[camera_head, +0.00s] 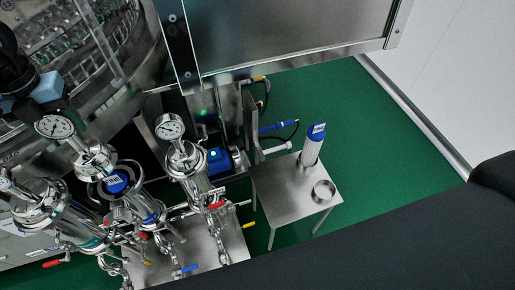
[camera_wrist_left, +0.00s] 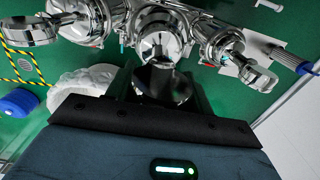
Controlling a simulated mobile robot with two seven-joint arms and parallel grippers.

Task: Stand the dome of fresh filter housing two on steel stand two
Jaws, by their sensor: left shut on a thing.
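My left gripper (camera_head: 62,110) comes in from the upper left, above the row of filter housings. It is shut on a steel dome (camera_head: 97,158) with a pressure gauge (camera_head: 55,127); the grip itself is partly hidden. The wrist view shows the gripper (camera_wrist_left: 165,88) around a dark, shiny steel part. Just below the dome, the middle housing shows a blue cartridge cap (camera_head: 116,183) inside a steel ring. My right gripper is out of view.
A housing with a gauge (camera_head: 170,127) stands between the dome and the stand. Another housing (camera_head: 42,203) stands at left. Valves and chains hang in front. The washer's steel panel (camera_head: 285,35) is behind. Green floor is clear right of the stand.

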